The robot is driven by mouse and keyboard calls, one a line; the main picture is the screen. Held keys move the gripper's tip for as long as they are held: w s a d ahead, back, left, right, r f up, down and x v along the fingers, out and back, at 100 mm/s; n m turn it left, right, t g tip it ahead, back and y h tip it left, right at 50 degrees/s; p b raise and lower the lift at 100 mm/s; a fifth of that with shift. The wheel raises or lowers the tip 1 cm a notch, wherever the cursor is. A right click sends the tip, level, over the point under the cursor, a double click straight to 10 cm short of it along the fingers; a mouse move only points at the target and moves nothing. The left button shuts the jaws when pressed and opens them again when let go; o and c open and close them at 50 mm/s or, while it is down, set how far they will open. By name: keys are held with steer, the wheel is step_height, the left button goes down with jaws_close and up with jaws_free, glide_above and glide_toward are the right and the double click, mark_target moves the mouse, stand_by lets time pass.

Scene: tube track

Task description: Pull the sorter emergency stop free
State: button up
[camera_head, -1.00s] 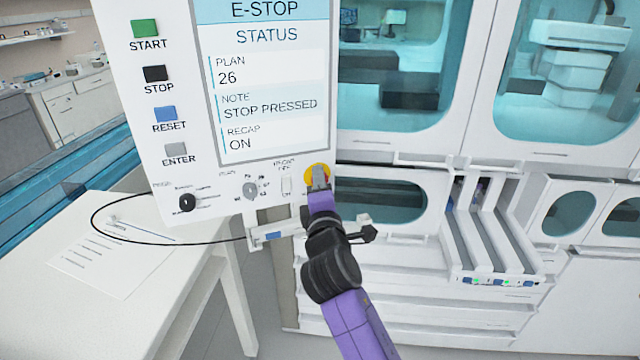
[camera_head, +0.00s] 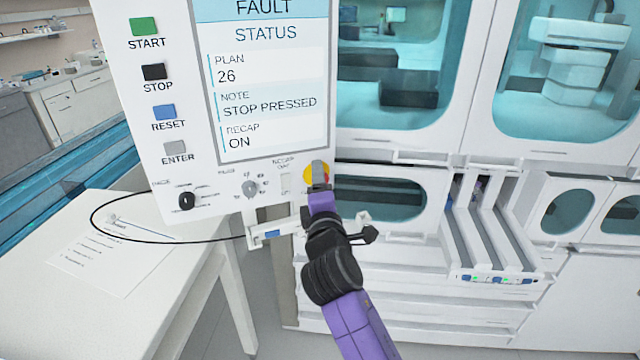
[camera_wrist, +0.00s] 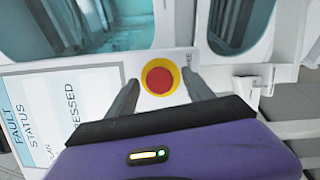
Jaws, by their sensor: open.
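The emergency stop is a red round button on a yellow ring at the lower right corner of the white control panel; its ring shows in the head view (camera_head: 308,174), partly hidden by my gripper (camera_head: 319,172). In the wrist view the whole button (camera_wrist: 159,80) is visible, between and beyond the fingertips of my gripper (camera_wrist: 162,85). The fingers are open, one on each side, with nothing held. I cannot tell whether they touch the ring. The panel screen (camera_head: 270,85) reads FAULT, STATUS, PLAN 26, NOTE STOP PRESSED and RECAP ON.
START, STOP, RESET and ENTER buttons line the panel's left side, with a black knob (camera_head: 187,202) and grey knob (camera_head: 250,189) below. A white table (camera_head: 190,300) with a paper and cable stands at left. White cabinets with teal windows (camera_head: 380,200) stand behind my arm.

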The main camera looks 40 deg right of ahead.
steer(key=b+v, duration=0.1)
steer(key=v, duration=0.6)
steer(key=shift+s+a+b, duration=0.25)
steer(key=shift+s+b, duration=0.05)
steer(key=shift+b, duration=0.1)
steer(key=shift+f, duration=0.1)
steer(key=a+r+m+t+y, duration=0.2)
steer(key=a+t+y, duration=0.1)
steer(key=a+t, duration=0.15)
steer(key=s+a+f+m+t+y, duration=0.1)
steer(key=s+a+f+m+y, duration=0.2)
steer(key=s+a+f+y, duration=0.5)
steer(key=s+a+f+m+g, duration=0.1)
steer(key=s+a+f+m, duration=0.1)
steer(key=s, duration=0.6)
steer(key=s+a+f+m+g, duration=0.2)
steer(key=s+f, duration=0.1)
steer(key=s, duration=0.6)
steer(key=s+a+f+m+g+y, duration=0.1)
steer(key=s+a+f+m, duration=0.1)
steer(key=s, duration=0.7)
steer(key=shift+s+a+f+m, duration=0.15)
steer(key=shift+a+f+m, duration=0.15)
steer(key=shift+a+f, duration=0.1)
